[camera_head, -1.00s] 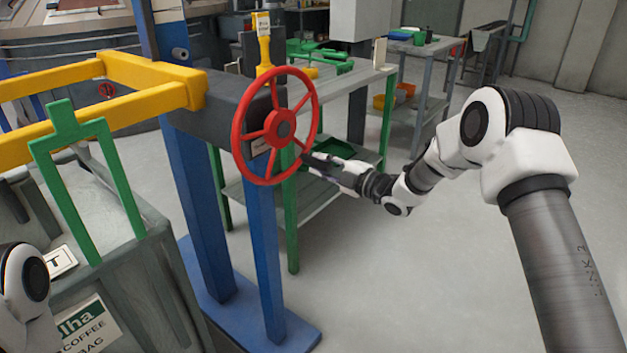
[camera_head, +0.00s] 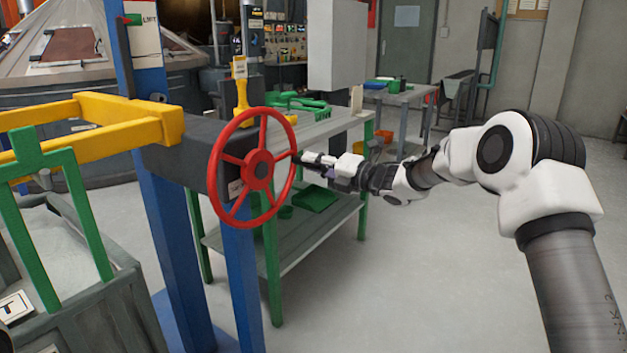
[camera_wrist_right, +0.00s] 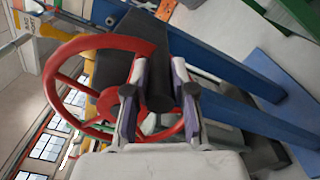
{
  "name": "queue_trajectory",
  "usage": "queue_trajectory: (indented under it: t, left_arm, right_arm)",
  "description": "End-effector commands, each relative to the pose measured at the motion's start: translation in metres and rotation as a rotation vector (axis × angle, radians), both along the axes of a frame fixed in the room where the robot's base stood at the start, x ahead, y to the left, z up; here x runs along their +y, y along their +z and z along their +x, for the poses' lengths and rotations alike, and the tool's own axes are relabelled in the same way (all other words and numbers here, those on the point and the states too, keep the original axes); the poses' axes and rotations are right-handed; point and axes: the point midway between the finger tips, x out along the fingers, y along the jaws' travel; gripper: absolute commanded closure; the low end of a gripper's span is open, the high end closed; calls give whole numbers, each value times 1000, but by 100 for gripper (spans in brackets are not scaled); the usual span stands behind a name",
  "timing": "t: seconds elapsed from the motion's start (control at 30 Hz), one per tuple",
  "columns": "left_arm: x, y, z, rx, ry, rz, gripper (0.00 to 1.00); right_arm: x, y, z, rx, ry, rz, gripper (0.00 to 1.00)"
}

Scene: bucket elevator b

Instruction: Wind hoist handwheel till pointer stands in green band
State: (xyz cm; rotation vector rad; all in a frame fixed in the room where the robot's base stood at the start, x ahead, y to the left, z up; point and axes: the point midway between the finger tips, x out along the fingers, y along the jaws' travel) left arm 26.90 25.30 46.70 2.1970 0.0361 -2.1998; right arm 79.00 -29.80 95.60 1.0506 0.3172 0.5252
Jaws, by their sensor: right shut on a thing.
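The red handwheel (camera_head: 258,170) with several spokes stands upright on a dark grey housing (camera_head: 203,168) on the blue frame. My right gripper (camera_head: 300,158) is at the right side of the rim, slightly above hub height. In the right wrist view my right gripper (camera_wrist_right: 156,100) is shut on a dark cylindrical handle (camera_wrist_right: 158,82) at the wheel's red rim (camera_wrist_right: 100,45). On the blue post a green block with a red tip (camera_head: 132,19) sits beside a sign reading LMT (camera_head: 145,20). I cannot make out a pointer in a green band. My left gripper is not in view.
A yellow beam frame (camera_head: 75,115) and a green bracket (camera_head: 85,220) stand at the left, above a grey bin. A green-legged bench (camera_head: 300,232) with green items stands behind the wheel.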

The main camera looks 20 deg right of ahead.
Motion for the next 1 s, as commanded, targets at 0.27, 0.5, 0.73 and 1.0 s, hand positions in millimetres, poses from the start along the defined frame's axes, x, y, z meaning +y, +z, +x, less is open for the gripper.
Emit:
queue_trajectory:
  t: [0.27,0.5,0.73,1.0]
  left_arm:
    - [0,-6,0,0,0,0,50]
    - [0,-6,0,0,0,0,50]
    - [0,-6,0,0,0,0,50]
    - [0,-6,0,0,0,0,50]
  right_arm:
    - [-1,17,1,-58,-1,-71,100]
    - [0,19,1,-66,-1,-83,100]
    - [0,19,1,-65,-1,-82,100]
    - [0,16,1,-60,0,-83,50]
